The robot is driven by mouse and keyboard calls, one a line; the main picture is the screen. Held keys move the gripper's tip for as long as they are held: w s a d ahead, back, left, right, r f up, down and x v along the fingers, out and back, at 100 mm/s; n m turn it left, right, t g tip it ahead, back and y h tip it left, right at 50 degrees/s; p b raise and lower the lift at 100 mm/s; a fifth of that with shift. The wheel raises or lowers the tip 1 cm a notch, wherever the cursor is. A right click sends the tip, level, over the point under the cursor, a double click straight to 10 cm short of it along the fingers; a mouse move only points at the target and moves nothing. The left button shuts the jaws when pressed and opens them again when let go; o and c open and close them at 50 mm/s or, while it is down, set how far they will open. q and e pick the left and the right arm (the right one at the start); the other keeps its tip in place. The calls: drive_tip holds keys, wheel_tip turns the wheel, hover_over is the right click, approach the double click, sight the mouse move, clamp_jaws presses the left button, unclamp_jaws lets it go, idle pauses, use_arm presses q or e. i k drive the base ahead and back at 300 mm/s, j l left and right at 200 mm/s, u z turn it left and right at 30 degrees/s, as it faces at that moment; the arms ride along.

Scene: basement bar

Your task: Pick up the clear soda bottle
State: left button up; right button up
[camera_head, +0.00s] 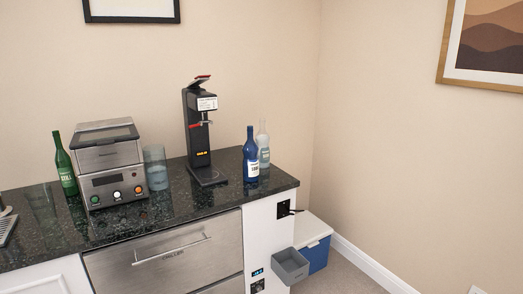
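The clear soda bottle (263,146) stands upright on the dark stone counter (165,210), near its right end by the back wall. It is see-through with a pale label. A blue bottle (251,158) with a white label stands just in front of it to the left and overlaps its left edge in this view. Neither of my grippers shows in the head view.
A tall black dispenser (198,140) stands left of the bottles. Further left are a clear container (156,168), a steel appliance (107,165) and a green bottle (66,168). A grey bin (290,266) and a blue-white cooler (316,248) sit beyond the counter's right end.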

sight(263, 139)
drive_tip(key=i+l+u, duration=0.1)
drive_tip(key=l, duration=0.25)
drive_tip(key=i+l+u, duration=0.1)
drive_tip(key=i+l, duration=0.25)
drive_tip(key=i+l+u, duration=0.1)
drive_tip(key=l, duration=0.35)
drive_tip(key=i+l+u, duration=0.1)
drive_tip(key=i+l, duration=0.15)
drive_tip(key=l, duration=0.15)
